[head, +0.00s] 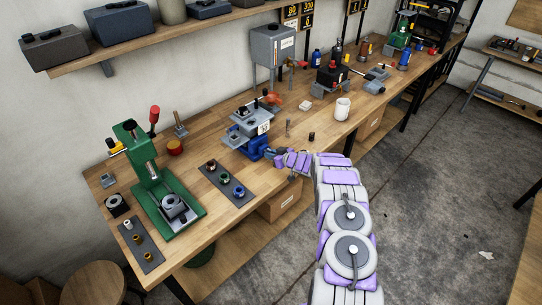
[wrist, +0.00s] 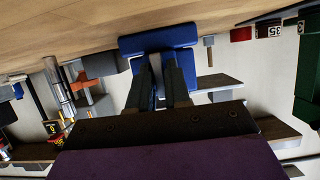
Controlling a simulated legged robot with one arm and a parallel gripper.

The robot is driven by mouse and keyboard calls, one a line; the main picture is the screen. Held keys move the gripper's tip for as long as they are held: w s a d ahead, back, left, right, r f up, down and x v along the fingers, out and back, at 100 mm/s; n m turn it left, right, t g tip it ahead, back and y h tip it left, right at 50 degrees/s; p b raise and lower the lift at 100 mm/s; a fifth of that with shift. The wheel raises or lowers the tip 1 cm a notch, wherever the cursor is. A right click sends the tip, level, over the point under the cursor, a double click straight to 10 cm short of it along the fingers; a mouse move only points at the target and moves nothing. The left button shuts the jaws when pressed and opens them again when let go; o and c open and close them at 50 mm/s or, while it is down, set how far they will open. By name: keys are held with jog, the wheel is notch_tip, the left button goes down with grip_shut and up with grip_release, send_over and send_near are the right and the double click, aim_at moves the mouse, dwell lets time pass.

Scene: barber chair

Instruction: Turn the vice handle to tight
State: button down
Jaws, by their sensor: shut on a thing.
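In the head view the handle is hidden by my gripper.
A dark mat (head: 227,185) with several coloured rings lies left of the vice. A green press (head: 160,180) stands further left. A white mug (head: 342,109) and a small dark cylinder (head: 311,136) stand to the right. The bench is clear between vice and mug, apart from small items.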

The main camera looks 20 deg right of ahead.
jog(key=shift+d, duration=0.15)
jog(key=c, duration=1.2)
grip_release()
jog(key=shift+d, duration=0.1)
jog(key=shift+o, duration=0.2)
jog(key=shift+s+r, duration=0.15)
jog(key=shift+s, duration=0.15)
jog(key=v, duration=1.6)
jog(key=shift+s+d, duration=0.25)
jog(key=shift+d, duration=0.05)
